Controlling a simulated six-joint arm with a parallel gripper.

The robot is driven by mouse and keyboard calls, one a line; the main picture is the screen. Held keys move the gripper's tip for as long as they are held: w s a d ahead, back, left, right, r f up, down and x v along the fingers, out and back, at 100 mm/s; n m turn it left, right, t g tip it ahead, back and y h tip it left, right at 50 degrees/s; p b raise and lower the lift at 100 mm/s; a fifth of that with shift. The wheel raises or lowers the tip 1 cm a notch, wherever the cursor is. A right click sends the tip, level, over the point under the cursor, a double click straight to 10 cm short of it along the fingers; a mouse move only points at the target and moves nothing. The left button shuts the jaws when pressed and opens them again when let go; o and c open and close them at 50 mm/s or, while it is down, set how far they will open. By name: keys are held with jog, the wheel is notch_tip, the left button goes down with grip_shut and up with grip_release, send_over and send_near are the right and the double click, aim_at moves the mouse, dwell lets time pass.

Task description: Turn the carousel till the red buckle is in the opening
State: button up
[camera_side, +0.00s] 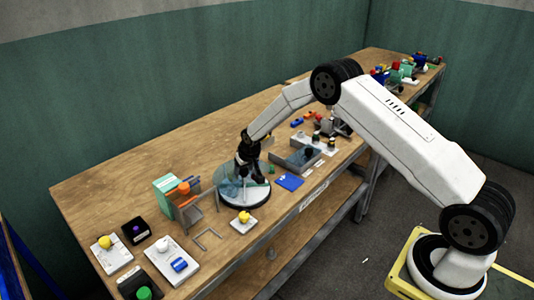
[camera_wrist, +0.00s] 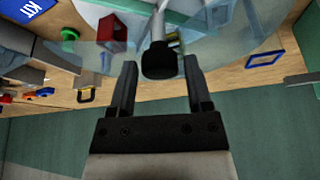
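The carousel (camera_side: 232,197) is a round turntable with a clear cover on the wooden bench, below my arm. In the wrist view its clear disc (camera_wrist: 225,50) fills the top middle. A red piece (camera_wrist: 112,34), possibly the red buckle, shows at the disc's left part; I cannot tell whether it lies in the opening. My gripper (camera_wrist: 160,72) is open, with one finger on each side of the knob and a gap visible at both. In the side view my gripper (camera_side: 245,168) is over the carousel, its fingers hard to make out.
A blue KIT tray (camera_side: 289,182) lies right of the carousel. A grey tray (camera_side: 297,158) stands beyond it. A teal box (camera_side: 170,190) stands to the left.

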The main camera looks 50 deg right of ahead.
grip_shut()
jog(key=shift+a+m+h, duration=0.1)
jog(key=shift+m+h, duration=0.2)
jog(key=shift+m, duration=0.6)
jog(key=shift+w+m+g+h, duration=0.1)
jog(key=shift+m+g+h, duration=0.3)
jog(key=shift+m, duration=1)
jog(key=shift+w+a+m+g+h, duration=0.1)
jog(key=shift+m+g+h, duration=0.2)
jog(key=shift+m, duration=0.8)
jog(key=shift+m+g+h, duration=0.2)
jog(key=shift+m+h, duration=0.2)
jog(key=shift+m, duration=0.7)
jog(key=shift+w+m+g+h, duration=0.1)
jog(key=shift+m+g+h, duration=0.45)
jog(key=shift+m, duration=1.65)
jog(key=shift+w+m+g+y, duration=0.1)
jog(key=shift+m+g+y, duration=0.25)
jog(key=shift+m+g, duration=1.1)
jog(key=shift+m+t, duration=0.3)
jog(key=shift+m, duration=0.35)
